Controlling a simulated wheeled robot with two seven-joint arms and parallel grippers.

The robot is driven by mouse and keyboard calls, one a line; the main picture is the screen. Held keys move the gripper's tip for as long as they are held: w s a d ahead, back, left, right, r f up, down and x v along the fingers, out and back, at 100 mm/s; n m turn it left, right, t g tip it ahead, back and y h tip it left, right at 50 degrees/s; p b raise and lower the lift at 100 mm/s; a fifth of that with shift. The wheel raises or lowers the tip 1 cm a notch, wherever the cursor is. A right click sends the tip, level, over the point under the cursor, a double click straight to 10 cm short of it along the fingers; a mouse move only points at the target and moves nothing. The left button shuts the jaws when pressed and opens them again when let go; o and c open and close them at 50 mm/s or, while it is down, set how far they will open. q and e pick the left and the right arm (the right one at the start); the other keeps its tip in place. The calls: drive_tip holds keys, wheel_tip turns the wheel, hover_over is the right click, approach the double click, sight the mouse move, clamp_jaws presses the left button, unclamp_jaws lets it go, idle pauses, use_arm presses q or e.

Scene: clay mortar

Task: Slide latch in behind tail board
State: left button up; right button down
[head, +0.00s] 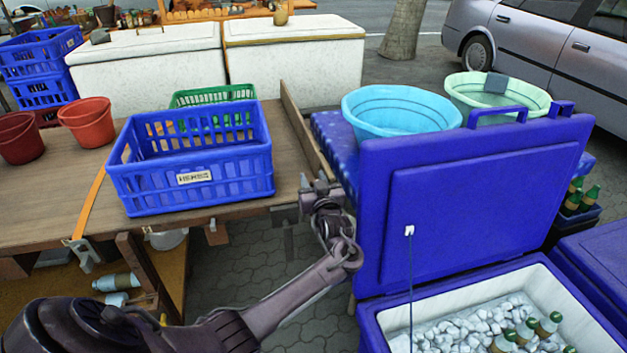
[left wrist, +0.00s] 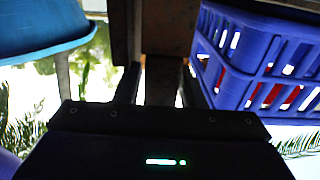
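The tail board (head: 304,132) is a narrow wooden board standing along the right edge of the wooden table (head: 45,205). My left gripper (head: 320,184) is at the near end of the tail board, close to the table's front right corner. In the left wrist view its two dark fingers (left wrist: 160,88) stand apart, with a brown wooden piece (left wrist: 162,50) between or beyond them. I see no clear grip on anything. I cannot make out the latch; the gripper may hide it. My right gripper is not in view.
A blue crate (head: 190,160) stands on the table left of the gripper, with a green crate (head: 212,96) behind. A blue cooler's raised lid (head: 470,200) stands close to the right. A light blue basin (head: 400,108) is behind it. Red buckets (head: 86,122) are at left.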

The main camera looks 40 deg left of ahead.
use_arm(q)
drive_tip(key=v, duration=0.7)
drive_tip(key=shift+s+d, duration=0.25)
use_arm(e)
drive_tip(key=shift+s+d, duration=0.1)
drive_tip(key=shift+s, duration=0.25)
use_arm(q)
drive_tip(key=shift+f, duration=0.1)
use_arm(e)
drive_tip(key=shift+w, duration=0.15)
